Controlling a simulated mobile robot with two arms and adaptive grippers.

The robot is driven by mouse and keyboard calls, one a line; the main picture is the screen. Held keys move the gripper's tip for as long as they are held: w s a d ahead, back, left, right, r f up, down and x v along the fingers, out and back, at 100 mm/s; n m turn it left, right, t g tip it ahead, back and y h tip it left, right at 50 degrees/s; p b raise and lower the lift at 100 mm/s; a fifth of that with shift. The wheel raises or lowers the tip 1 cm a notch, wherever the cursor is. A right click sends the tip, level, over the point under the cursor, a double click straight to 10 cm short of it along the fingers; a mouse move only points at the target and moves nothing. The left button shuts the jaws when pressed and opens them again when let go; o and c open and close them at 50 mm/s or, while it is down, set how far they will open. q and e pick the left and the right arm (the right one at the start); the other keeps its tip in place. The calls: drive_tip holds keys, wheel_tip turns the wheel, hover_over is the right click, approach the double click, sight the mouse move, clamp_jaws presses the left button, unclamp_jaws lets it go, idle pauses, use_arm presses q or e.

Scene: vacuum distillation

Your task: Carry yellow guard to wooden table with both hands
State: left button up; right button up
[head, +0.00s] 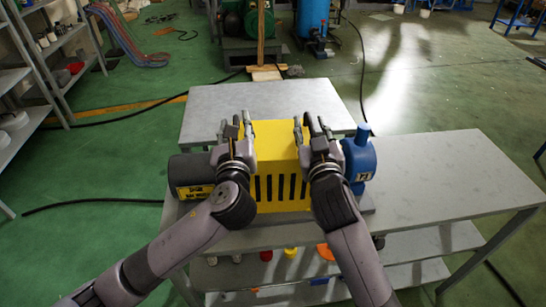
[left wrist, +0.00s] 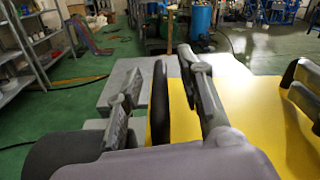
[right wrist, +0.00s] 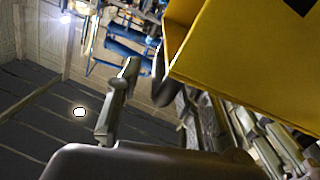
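The yellow guard (head: 280,141) is a box-shaped cover with dark slots, seated between a dark grey cylinder and a blue part in the head view. My left gripper (head: 239,128) is at the guard's left edge; the left wrist view shows one finger left of the yellow sheet and another in front of it. My right gripper (head: 305,127) is at its right edge. In the right wrist view the guard (right wrist: 250,50) fills the upper right, beside the fingers. Finger contact is partly hidden, so I cannot tell whether either grips. I cannot make out a wooden table.
A grey workbench (head: 440,180) has clear room to the right. A separate grey tabletop (head: 205,115) behind the guard looks bare. The blue part (head: 358,158) stands close to the guard's right side, and the dark cylinder (head: 189,170) to its left. Shelves (head: 22,140) line the left side.

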use_arm(q)
drive_tip(key=shift+w, duration=0.3)
use_arm(e)
drive_tip(key=shift+w, duration=0.3)
use_arm(q)
clamp_jaws()
use_arm(e)
clamp_jaws()
idle(0.4)
use_arm(q)
drive_tip(key=shift+r, duration=0.25)
use_arm(e)
drive_tip(key=shift+a+r, duration=0.1)
drive_tip(key=shift+r, duration=0.15)
